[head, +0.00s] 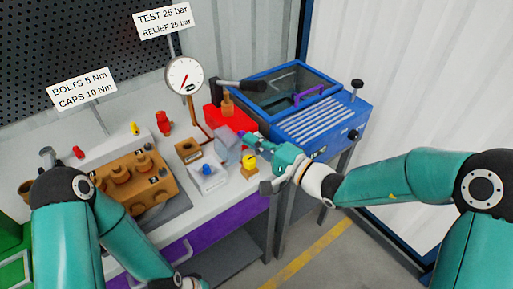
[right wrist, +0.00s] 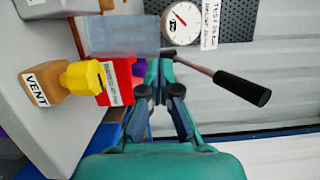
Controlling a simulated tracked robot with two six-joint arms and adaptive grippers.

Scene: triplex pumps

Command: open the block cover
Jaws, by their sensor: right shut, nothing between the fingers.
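A translucent grey cover panel (head: 227,144) stands raised on the bench behind a white block with a blue knob (head: 208,172). I take this panel to be the block cover. It shows as a grey-blue sheet (right wrist: 122,36) at the upper left in the right wrist view. My right gripper (head: 246,138) is shut and empty, its fingertips close to the right side of the panel; I cannot tell whether they touch. The fingers (right wrist: 158,68) point away from the wrist camera, right of the panel.
A yellow-topped vent valve (head: 249,162) stands right beside my right gripper. A red pump box (head: 221,119) with a black-handled lever (right wrist: 243,88) and a gauge (head: 185,77) are behind. A blue lidded machine (head: 320,122) stands right; a brown pump block (head: 132,184) is left.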

